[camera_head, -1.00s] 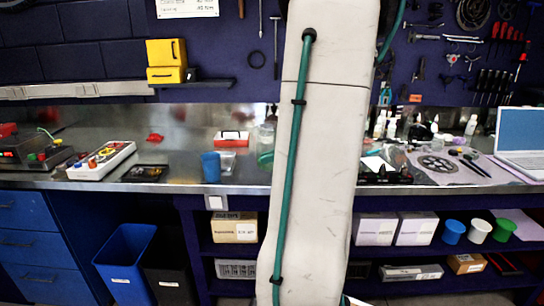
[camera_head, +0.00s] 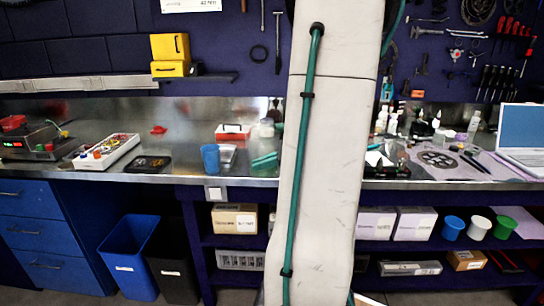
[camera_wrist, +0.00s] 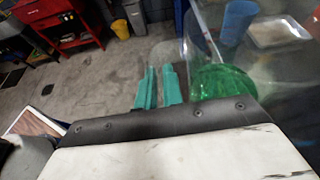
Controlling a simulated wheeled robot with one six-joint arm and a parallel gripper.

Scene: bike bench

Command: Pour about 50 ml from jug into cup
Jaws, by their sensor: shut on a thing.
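A clear jug with green liquid (camera_wrist: 222,82) fills the right of the wrist view, tilted in that picture. My gripper (camera_wrist: 157,88) has teal fingers, shut on what looks like the jug's clear handle. The fingers also show in the head view (camera_head: 265,161), just left of my arm. There the jug is hard to make out. A blue cup (camera_head: 210,158) stands upright on the steel bench, left of my gripper. It shows beyond the jug in the wrist view (camera_wrist: 238,22). The inside of the cup cannot be seen.
A clear tray or bag (camera_head: 228,155) lies right beside the cup. A red box (camera_head: 232,132) stands behind it. My arm hides the bench's middle. A laptop (camera_head: 523,132) is far right.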

